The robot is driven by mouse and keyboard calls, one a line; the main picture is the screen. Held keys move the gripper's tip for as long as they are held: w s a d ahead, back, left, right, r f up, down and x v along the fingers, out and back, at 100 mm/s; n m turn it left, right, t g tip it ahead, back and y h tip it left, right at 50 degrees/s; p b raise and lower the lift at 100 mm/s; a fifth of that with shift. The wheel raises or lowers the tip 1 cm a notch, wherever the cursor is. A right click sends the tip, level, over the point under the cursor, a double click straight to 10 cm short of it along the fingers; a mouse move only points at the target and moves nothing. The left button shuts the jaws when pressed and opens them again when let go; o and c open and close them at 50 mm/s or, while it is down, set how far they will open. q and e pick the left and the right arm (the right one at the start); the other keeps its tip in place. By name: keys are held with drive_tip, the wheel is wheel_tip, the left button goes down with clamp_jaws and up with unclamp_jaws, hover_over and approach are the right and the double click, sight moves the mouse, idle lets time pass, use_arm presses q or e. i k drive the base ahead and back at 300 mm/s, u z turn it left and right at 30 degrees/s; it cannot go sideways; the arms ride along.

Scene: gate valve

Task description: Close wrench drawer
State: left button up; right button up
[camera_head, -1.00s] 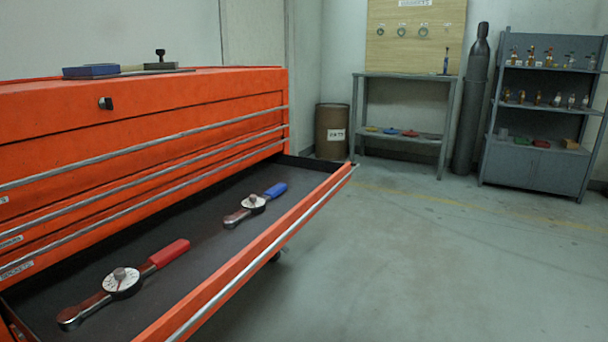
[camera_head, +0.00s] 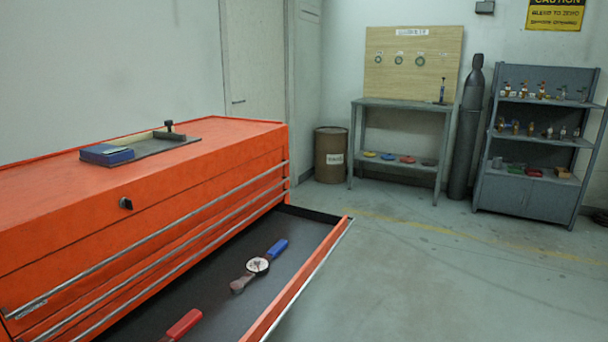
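The wrench drawer (camera_head: 222,294) is pulled out from the low part of the orange tool chest (camera_head: 150,187). Its dark floor holds a blue-handled dial wrench (camera_head: 258,266) and a red-handled wrench (camera_head: 183,325), which is partly cut off by the lower picture edge. The drawer's orange front (camera_head: 300,280) has a silver bar along its outer side, and its near end is out of view. Neither of my grippers shows in the head view.
A blue box (camera_head: 107,154) and a tray with a black-knobbed tool lie on the chest top. A brown drum (camera_head: 330,155), workbench (camera_head: 400,105), gas cylinder (camera_head: 465,130) and shelf cabinet (camera_head: 530,190) stand at the back. The floor right of the drawer is clear.

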sight(252, 315)
drive_tip(key=u, duration=0.15)
drive_tip(key=k, duration=0.9)
drive_tip(key=z, duration=0.8)
drive_tip(key=i, duration=0.85)
drive_tip(key=u, duration=0.95)
drive_tip(key=i, duration=0.45)
drive_tip(key=u, duration=0.6)
